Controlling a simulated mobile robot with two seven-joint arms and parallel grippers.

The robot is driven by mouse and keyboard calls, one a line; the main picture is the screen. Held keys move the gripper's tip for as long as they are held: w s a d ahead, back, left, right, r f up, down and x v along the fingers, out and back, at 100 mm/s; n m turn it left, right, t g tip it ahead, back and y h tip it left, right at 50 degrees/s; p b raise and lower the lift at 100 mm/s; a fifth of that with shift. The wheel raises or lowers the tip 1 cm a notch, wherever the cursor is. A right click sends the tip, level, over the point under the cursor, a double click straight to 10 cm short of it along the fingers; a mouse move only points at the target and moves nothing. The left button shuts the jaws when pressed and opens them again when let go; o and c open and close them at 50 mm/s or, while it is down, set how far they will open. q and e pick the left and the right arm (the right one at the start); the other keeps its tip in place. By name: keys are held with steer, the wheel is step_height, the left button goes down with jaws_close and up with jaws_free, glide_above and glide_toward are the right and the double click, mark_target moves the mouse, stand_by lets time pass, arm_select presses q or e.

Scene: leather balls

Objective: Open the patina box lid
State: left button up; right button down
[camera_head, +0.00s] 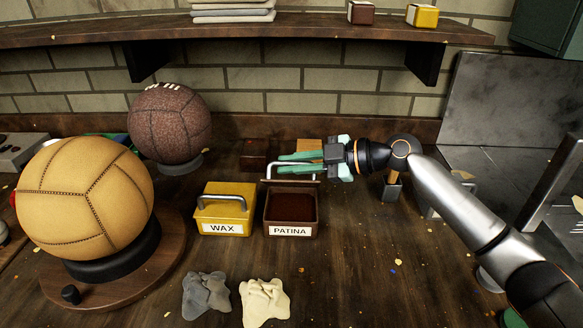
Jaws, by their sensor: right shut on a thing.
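The brown patina box (290,231), labelled PATINA, stands on the bench with its dark brown inside showing. Its lid (300,183) is raised at the back edge of the box, and the metal lid handle (267,170) shows there. My right gripper (285,163) reaches in from the right, with its green fingers at the handle and shut on it. The fingers hide part of the handle and lid. My left gripper is not in view.
A yellow wax box (226,221) with its lid down stands just left of the patina box. A tan ball (85,195) rests on a round wooden stand at left, a dark ball (169,122) behind. Grey (206,294) and cream (264,301) cloths lie in front.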

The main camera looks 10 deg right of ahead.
steer(key=shift+w+d+r+m+g, duration=0.1)
steer(key=shift+w+r+m+g, duration=0.2)
steer(key=shift+w+m, duration=0.15)
steer(key=shift+w+d+r+m+g, duration=0.1)
steer(key=shift+w+r+m+g, duration=0.1)
steer(key=shift+w+m+g, duration=0.25)
steer(key=shift+w+d+m+g, duration=0.1)
steer(key=shift+w+m+g, duration=0.15)
steer(key=shift+w+m, duration=0.45)
steer(key=shift+w+d+b, duration=0.15)
steer(key=shift+w+b, duration=0.15)
steer(key=shift+w, duration=0.45)
steer(key=c, duration=1.2)
jaws_free()
steer(key=shift+o, duration=0.2)
